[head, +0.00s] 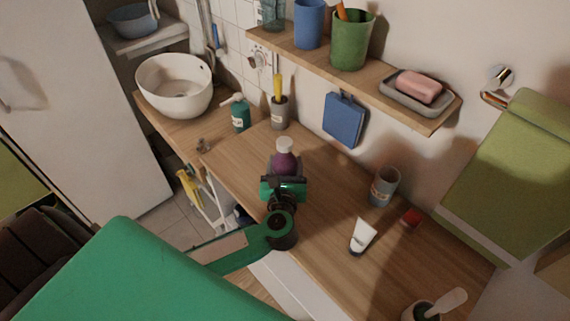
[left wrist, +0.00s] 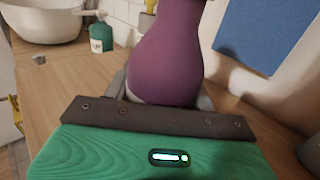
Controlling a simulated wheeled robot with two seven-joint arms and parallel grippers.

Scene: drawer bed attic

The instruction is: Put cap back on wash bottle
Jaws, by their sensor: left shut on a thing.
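The purple wash bottle (head: 284,163) stands upright at the middle of the wooden counter, with a pale top (head: 284,144). I cannot tell whether that top is a cap or a bare neck. My left gripper (head: 283,178) is shut on the bottle's lower body from the front. In the left wrist view the purple body (left wrist: 166,50) fills the middle between the grey fingers (left wrist: 165,92), and its top is out of frame. A small red piece (head: 411,217) lies on the counter at the right; I cannot tell if it is a cap. My right gripper is not in view.
A white basin (head: 175,84), a teal pump bottle (head: 239,113) and a grey cup with a yellow brush (head: 279,112) stand at the back. A small brownish piece (head: 203,145) lies nearby. A shelf (head: 350,80) overhangs.

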